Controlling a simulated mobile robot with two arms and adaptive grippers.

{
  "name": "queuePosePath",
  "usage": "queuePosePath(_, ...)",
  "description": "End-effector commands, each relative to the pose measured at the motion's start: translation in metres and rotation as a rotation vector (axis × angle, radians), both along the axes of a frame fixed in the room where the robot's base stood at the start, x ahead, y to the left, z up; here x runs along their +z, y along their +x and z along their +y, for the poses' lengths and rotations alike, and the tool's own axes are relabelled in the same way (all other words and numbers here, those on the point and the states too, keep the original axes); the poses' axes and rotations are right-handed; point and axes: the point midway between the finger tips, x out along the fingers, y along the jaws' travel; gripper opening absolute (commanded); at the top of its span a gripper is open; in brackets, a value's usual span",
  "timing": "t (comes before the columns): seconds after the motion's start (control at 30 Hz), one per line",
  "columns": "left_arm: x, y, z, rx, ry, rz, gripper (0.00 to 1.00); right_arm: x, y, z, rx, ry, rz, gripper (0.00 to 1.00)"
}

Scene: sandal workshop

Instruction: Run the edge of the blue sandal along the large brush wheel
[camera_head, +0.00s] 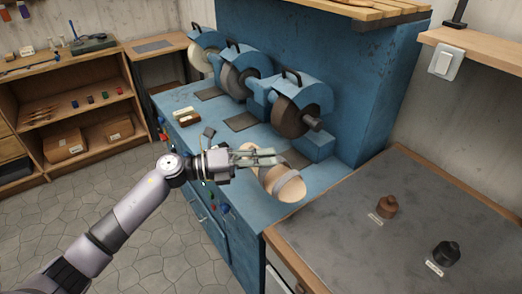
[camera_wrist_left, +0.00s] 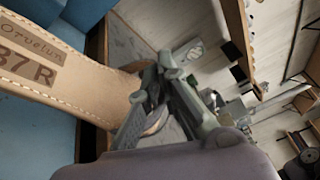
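My left gripper (camera_head: 262,158) is shut on a sandal (camera_head: 285,185) with a pale tan sole and a grey-blue strap, which I take for the blue sandal. It holds the sandal tilted above the front of the blue bench. In the left wrist view, the stitched sole (camera_wrist_left: 60,75) bears the mark "37 R" and runs to the gripper fingers (camera_wrist_left: 160,100). The large dark brown wheel (camera_head: 295,110), apparently the brush wheel, is behind the sandal, and the two look apart. The exact grip contact is partly hidden. My right gripper is not in view.
Two other wheels, a grey one (camera_head: 232,78) and a pale one (camera_head: 201,60), stand farther left under blue guards. A grey-topped table (camera_head: 340,225) at right carries a brown pot (camera_head: 386,206) and a black pot (camera_head: 446,252). Small blocks (camera_head: 186,114) lie on the bench.

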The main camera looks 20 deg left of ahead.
Motion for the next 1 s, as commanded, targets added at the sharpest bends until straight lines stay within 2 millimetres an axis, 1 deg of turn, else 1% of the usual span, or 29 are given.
queuePosePath(0.2, 0.0, 0.008, -0.005, 0.013, -0.006, -0.008, 0.0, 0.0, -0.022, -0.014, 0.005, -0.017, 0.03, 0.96)
queuePosePath(0.33, 0.004, 0.018, -0.013, 0.01, -0.007, -0.008, 0.0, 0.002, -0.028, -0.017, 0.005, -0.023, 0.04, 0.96)
queuePosePath(0.53, 0.009, 0.035, -0.026, 0.01, -0.006, -0.007, 0.0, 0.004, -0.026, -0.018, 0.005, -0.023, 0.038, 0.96)
queuePosePath(0.7, 0.011, 0.046, -0.035, 0.011, -0.005, -0.007, 0.0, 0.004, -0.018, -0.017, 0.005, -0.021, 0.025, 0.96)
queuePosePath(0.8, 0.013, 0.05, -0.038, 0.011, -0.005, -0.006, 0.0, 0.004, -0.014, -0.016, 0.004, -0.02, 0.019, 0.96)
queuePosePath(1.0, 0.013, 0.052, -0.04, 0.01, -0.004, -0.006, 0.0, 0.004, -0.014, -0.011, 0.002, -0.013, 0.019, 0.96)
